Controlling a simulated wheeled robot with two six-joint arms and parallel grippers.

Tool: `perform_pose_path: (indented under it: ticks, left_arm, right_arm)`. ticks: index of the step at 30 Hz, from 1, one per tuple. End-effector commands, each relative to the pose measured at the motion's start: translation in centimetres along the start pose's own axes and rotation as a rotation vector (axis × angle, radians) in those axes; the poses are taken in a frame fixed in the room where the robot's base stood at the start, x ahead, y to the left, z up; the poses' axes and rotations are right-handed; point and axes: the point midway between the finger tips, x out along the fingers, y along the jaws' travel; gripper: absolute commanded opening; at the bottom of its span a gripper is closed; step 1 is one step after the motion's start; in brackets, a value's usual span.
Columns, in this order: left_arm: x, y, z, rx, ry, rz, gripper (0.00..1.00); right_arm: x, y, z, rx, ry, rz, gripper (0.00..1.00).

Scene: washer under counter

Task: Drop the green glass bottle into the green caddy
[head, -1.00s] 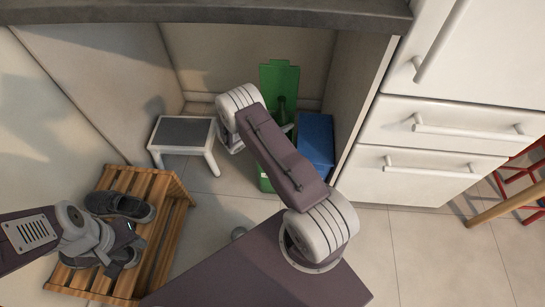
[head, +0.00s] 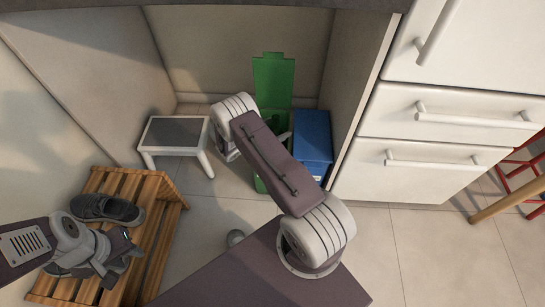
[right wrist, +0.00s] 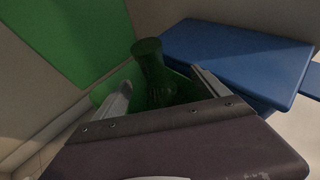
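The green caddy (head: 273,82) stands under the counter with its lid raised; my right arm covers much of its body in the head view. Its lid also shows in the right wrist view (right wrist: 66,35). The dark green bottle (right wrist: 150,62) shows in the right wrist view, past and between the spread fingers, at the caddy's opening and partly inside it. My right gripper (right wrist: 162,92) is open over the caddy, with no clear finger contact on the bottle.
A blue bin (head: 313,138) stands right beside the caddy. A small grey-topped stool (head: 175,132) is to its left. A wooden rack (head: 155,235) with dark shoes (head: 107,209) is at lower left. White drawers (head: 440,140) bound the right side.

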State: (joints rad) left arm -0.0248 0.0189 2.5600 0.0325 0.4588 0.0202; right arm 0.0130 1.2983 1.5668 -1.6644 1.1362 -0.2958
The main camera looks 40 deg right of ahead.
Motion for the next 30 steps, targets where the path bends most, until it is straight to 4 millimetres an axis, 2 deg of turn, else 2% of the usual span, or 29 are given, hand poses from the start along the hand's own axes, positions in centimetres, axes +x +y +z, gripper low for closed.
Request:
perform_pose_path:
  ticks: [10, 16, 21, 25, 30]
  left_arm:
    - [-0.4, 0.0, 0.0, 0.0, 0.0, 0.0, 0.36]
    - [-3.2, 0.1, -0.3, 0.0, 0.0, 0.0, 0.36]
    - [-4.6, 0.1, -0.5, 0.0, 0.0, 0.0, 0.36]
    - [-4.9, 0.1, -0.5, 0.0, 0.0, 0.0, 0.36]
    - [-4.8, 0.1, -0.5, 0.0, 0.0, 0.0, 0.36]
  right_arm:
    - [-0.5, 0.0, 0.1, -0.001, 0.002, 0.001, 0.86]
    - [-4.8, 0.1, 0.6, -0.004, 0.002, 0.004, 0.86]
    - [-7.9, 0.1, 0.3, -0.002, 0.001, 0.003, 0.86]
    - [-9.0, 0.0, 0.1, 0.0, 0.001, 0.002, 0.86]
    - [-9.1, 0.0, -0.1, 0.001, 0.001, -0.001, 0.86]
